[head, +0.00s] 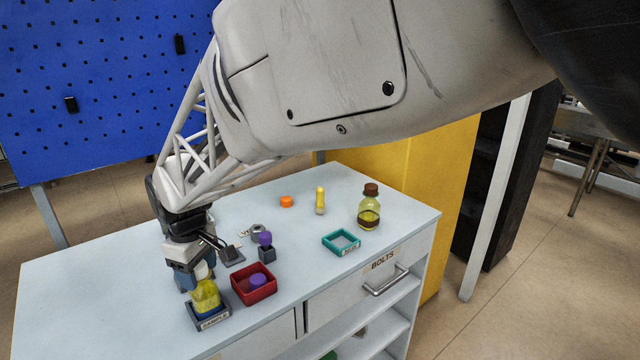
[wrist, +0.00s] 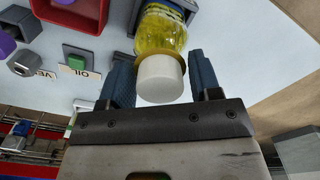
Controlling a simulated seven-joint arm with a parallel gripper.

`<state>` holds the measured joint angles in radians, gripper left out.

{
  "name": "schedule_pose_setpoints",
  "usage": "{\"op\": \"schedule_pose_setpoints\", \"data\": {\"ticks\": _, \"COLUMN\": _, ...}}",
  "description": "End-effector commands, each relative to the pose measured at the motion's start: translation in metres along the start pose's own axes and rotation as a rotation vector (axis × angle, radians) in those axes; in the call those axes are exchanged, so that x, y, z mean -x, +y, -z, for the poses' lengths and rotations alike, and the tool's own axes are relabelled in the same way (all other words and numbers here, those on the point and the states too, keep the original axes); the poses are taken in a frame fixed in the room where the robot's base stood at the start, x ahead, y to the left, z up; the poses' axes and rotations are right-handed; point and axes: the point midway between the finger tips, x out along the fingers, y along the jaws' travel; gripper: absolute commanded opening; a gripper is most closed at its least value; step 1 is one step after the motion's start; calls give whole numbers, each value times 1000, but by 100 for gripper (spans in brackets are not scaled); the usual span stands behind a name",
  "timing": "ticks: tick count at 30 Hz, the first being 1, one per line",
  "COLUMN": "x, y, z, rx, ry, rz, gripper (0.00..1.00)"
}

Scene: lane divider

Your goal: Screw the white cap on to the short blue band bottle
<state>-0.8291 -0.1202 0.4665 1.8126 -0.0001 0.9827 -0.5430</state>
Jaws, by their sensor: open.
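A short bottle of yellow liquid (head: 207,295) stands in a grey-blue tray labelled SAMPLE (head: 213,322) at the front left of the bench. How far the cap is threaded cannot be told. My gripper (head: 196,279) is at the cap and bottle neck. In the wrist view, my gripper's blue fingers (wrist: 160,66) are open, one on each side of the cap, with visible gaps.
Close by to the right is a red tray (head: 270,289) holding a purple cap (head: 257,279). A dark purple-topped item (head: 265,240) stands behind it. Farther back are an orange cap (head: 287,201), a yellow item (head: 320,198), a brown-capped bottle (head: 369,205) and a teal tray (head: 328,241). The bench's left is clear.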

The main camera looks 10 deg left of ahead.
Motion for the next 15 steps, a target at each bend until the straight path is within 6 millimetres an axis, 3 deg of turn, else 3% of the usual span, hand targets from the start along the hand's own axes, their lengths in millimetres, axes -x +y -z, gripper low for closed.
{"op": "schedule_pose_setpoints", "data": {"ticks": 15, "x": 0, "y": 0, "z": 0, "rx": 107, "ry": 0, "rz": 0, "gripper": 58}}
